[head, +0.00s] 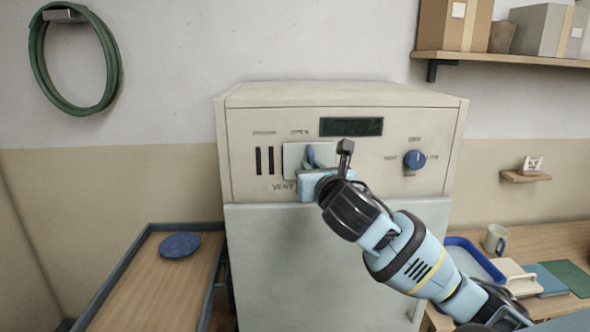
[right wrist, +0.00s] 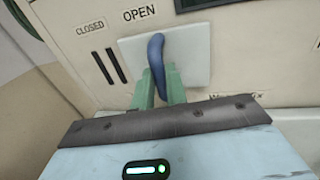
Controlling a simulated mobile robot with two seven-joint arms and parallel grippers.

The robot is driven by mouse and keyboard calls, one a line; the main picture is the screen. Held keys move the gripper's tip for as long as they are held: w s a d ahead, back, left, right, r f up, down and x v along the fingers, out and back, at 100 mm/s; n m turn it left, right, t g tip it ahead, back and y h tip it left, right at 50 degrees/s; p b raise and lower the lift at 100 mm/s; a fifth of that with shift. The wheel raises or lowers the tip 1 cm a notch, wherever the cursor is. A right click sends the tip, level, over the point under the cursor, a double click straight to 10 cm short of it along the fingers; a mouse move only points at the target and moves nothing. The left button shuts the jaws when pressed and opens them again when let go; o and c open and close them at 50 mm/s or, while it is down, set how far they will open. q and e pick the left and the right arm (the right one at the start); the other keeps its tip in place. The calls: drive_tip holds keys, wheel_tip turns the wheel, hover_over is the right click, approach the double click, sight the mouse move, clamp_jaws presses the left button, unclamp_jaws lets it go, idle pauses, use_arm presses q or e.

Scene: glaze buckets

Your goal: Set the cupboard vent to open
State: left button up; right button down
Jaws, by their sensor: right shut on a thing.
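The cupboard (head: 340,92) is cream, with a control panel across its upper front. Its vent control is a blue lever (right wrist: 155,52) on a pale square plate (right wrist: 198,58). In the right wrist view the lever stands nearly upright, its top just below the OPEN label (right wrist: 139,13); the CLOSED label (right wrist: 90,27) is to its left. My right gripper (right wrist: 158,88) is shut on the lever, with green fingers on either side of its lower part. In the head view the gripper (head: 312,160) partly hides the lever and the VENT label. My left gripper is out of view.
A tray-like side table with a blue disc (head: 180,245) stands left. A mug (head: 496,239) and blue tray (head: 470,258) are on the right bench.

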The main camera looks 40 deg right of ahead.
drive_tip(key=shift+s+d, duration=0.1)
drive_tip(key=shift+d, duration=0.15)
drive_tip(key=c, duration=1.4)
unclamp_jaws()
drive_tip(key=shift+s+d, duration=0.15)
drive_tip(key=shift+d, duration=0.05)
drive_tip(key=shift+a, duration=0.15)
drive_tip(key=v, duration=0.7)
drive_tip(key=shift+s, duration=0.35)
